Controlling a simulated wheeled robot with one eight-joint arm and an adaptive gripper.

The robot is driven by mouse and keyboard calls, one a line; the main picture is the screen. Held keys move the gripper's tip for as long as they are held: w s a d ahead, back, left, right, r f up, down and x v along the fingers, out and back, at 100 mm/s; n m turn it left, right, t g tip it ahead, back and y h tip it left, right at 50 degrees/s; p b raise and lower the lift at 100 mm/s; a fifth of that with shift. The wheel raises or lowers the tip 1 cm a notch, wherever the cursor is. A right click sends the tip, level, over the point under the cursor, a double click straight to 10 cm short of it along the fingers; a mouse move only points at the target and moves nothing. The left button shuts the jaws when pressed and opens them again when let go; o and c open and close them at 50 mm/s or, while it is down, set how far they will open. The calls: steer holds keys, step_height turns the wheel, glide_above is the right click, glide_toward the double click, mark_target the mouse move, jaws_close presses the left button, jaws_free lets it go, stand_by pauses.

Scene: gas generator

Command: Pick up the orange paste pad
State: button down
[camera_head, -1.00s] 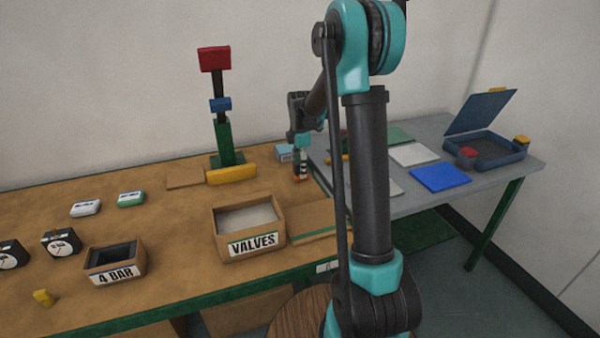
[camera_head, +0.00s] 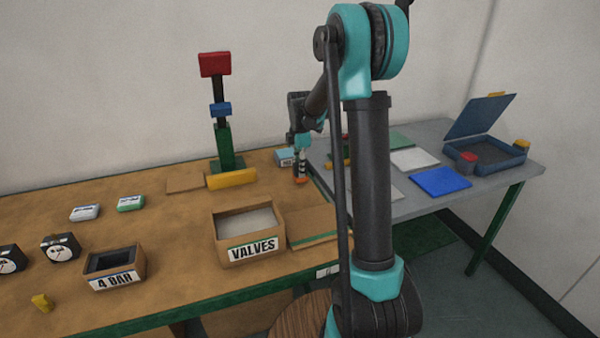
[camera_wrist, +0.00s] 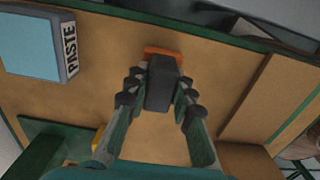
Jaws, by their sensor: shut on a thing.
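The orange paste pad (camera_head: 301,181) is at the lower end of my gripper (camera_head: 301,168), low over the right part of the brown bench. In the wrist view the orange pad (camera_wrist: 163,52) shows as a strip at the far end of a dark block (camera_wrist: 163,85). My gripper (camera_wrist: 160,92) has its fingers closed on the two sides of that block. I cannot tell whether the pad touches the bench.
A blue box marked PASTE (camera_wrist: 33,42) stands close by; it also shows in the head view (camera_head: 285,156). A yellow block (camera_head: 231,179), a coloured tower (camera_head: 223,130) and the VALVES box (camera_head: 250,234) stand to the left. A grey table (camera_head: 440,135) is at the right.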

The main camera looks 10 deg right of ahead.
step_height(320, 180, up, 19)
steer(key=shift+f, duration=0.2)
steer(key=c, duration=1.8)
jaws_free()
steer(key=shift+c, duration=0.2)
jaws_close()
steer(key=w+a+f, duration=0.2)
steer(key=w+f, duration=0.2)
steer(key=w, duration=0.4)
steer(key=w+a+f, duration=0.1)
steer(key=w+f, duration=0.4)
steer(key=w, duration=0.3)
steer(key=shift+a+f, duration=0.1)
steer(key=shift+f, duration=2.9)
